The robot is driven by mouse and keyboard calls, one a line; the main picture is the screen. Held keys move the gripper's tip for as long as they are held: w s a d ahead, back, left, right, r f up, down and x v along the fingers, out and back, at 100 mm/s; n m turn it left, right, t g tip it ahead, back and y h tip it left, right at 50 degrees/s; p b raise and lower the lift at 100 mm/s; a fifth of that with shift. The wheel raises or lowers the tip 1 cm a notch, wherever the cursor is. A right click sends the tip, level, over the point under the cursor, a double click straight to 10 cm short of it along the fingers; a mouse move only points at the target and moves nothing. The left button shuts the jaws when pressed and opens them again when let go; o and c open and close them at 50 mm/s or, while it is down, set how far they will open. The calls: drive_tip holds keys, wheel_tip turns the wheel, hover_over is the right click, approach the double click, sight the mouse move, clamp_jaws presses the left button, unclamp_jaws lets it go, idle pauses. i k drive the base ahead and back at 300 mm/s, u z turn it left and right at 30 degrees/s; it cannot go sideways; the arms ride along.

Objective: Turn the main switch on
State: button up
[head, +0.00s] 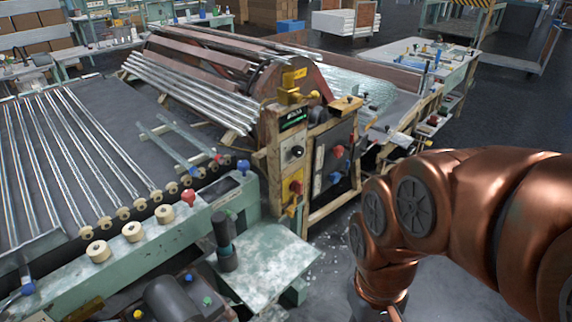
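A machine cabinet stands in the middle of the head view. Its narrow pale front panel (286,165) carries a black sign with green lettering (293,120), a dark round knob (297,151) and a red-and-yellow switch (296,187), which looks like a main switch. I cannot read the switch's position. My gripper is out of the picture.
A green bench (165,240) with wooden rollers, glass tubes (95,150) and a red mushroom button (188,196) fills the left. A pale green shelf (262,268) juts out before the cabinet. Dark floor (325,255) lies open between cabinet and arm. Tables stand behind.

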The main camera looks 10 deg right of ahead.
sight(296, 186)
drive_tip(key=z, duration=1.6)
drive_tip(key=k, duration=1.1)
drive_tip(key=u, duration=1.7)
